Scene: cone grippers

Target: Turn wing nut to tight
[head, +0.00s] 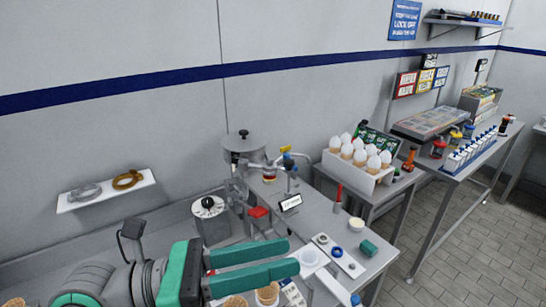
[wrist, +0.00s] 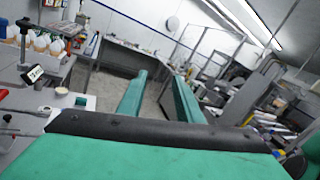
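My gripper (head: 292,257) reaches in from the lower left in the head view, over the front of the steel bench. Its two green fingers are parallel with a gap between them, and nothing shows in the gap. The wrist view also shows the spread fingers (wrist: 158,92), with distant floor beyond them. A grey metal machine with a round drum (head: 243,147) and pipework stands on the bench behind my gripper. A red part (head: 258,212) sits low on it. I cannot pick out the wing nut for certain; it is too small or hidden.
A pale plate (head: 338,256) with small round parts, a teal cylinder (head: 369,248) and a cream cup (head: 356,224) lie right of my gripper. Cones (head: 360,153) stand in a white rack farther back. Cups sit below the fingers.

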